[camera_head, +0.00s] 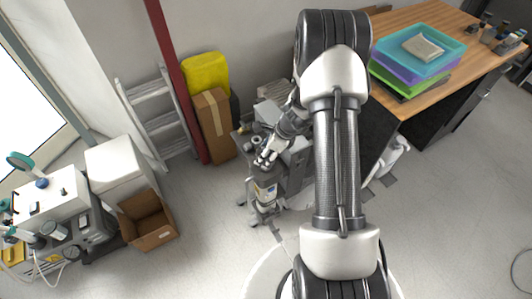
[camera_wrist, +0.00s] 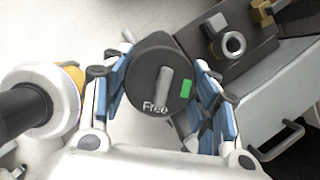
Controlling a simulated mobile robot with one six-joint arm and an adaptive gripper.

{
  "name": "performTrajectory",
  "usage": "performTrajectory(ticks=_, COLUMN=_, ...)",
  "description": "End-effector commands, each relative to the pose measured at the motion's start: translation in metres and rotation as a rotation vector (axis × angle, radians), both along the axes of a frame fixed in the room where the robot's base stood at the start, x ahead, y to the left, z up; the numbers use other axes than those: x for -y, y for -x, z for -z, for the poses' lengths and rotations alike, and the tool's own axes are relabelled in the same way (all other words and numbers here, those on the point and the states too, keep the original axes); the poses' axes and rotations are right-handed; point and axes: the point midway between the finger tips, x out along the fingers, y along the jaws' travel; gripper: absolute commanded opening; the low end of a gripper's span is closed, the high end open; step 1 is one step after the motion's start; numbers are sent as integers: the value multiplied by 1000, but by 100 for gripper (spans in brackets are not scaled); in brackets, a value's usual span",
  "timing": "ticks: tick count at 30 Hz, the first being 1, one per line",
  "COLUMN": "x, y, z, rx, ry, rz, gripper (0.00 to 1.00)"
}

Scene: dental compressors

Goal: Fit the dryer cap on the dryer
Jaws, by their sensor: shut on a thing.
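The dryer cap (camera_wrist: 150,88) is a dark round knob with a raised grey bar, the word "Free" and a green mark. In the wrist view it sits between the blue pads of my gripper (camera_wrist: 165,92), which is shut on it. In the head view my gripper (camera_head: 266,158) is just above a grey upright cylinder with a label (camera_head: 264,190), apparently the dryer, beside the compressor unit. The cap is too small to make out there. The cap hides what is directly beneath it in the wrist view, so I cannot tell whether it touches the dryer.
In the wrist view a white round part with a black rod (camera_wrist: 22,108) is close at left, and a grey housing with a ring fitting (camera_wrist: 232,44) is at right.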

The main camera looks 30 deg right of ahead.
Motion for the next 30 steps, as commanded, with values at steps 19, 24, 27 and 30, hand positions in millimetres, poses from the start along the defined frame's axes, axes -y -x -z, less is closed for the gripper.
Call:
performTrajectory(ticks=19, x=0, y=0, z=20, rx=0, ry=0, rz=0, gripper=28)
performTrajectory(ticks=24, x=0, y=0, z=26, rx=0, ry=0, rz=0, gripper=28)
performTrajectory(ticks=27, x=0, y=0, z=29, rx=0, ry=0, rz=0, gripper=28)
performTrajectory(ticks=30, x=0, y=0, z=33, rx=0, ry=0, rz=0, gripper=28)
